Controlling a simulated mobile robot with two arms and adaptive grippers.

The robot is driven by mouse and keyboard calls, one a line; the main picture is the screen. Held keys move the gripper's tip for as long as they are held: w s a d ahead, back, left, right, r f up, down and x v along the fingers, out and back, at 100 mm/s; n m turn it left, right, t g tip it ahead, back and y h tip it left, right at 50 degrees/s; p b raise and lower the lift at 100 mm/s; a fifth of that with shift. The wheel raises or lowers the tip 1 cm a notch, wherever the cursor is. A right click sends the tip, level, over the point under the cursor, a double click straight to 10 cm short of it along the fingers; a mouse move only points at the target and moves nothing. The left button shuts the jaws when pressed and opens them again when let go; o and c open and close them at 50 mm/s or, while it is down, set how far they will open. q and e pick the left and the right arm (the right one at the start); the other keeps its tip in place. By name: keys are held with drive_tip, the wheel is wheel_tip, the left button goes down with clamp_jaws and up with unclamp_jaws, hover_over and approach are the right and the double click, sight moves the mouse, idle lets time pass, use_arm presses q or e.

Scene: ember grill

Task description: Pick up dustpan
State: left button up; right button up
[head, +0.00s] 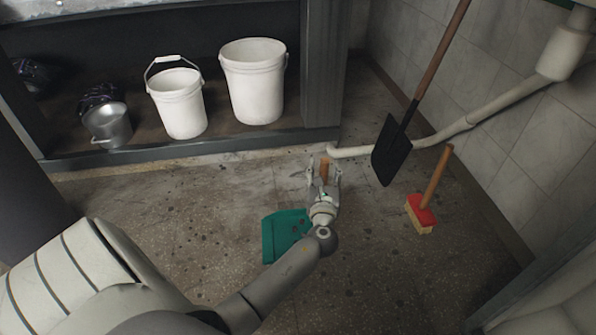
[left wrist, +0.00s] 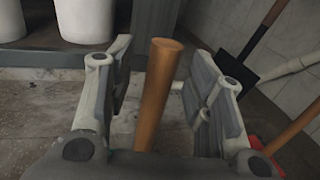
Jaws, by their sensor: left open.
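The dustpan (head: 283,236) is a green pan lying on the floor in the middle of the head view. Its upright wooden handle (head: 325,167) shows between the fingers of my left gripper (head: 323,174). My left gripper also fills the left wrist view (left wrist: 164,95), open, with one finger on each side of the wooden handle (left wrist: 157,90). The handle looks apart from both finger pads. My left wrist and forearm hide part of the pan and the lower handle. My right gripper is not in view.
A red-headed brush (head: 421,213) and a black shovel (head: 393,148) stand to the right, near the tiled wall and a white pipe (head: 440,136). Two white buckets (head: 252,82) and a metal pail (head: 108,126) sit on a low shelf behind. The floor around the pan is clear.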

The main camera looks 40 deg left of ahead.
use_arm(q)
drive_tip(key=shift+w+a, duration=0.35)
drive_tip(key=shift+w, duration=0.15)
clamp_jaws()
drive_tip(key=shift+r, duration=0.1)
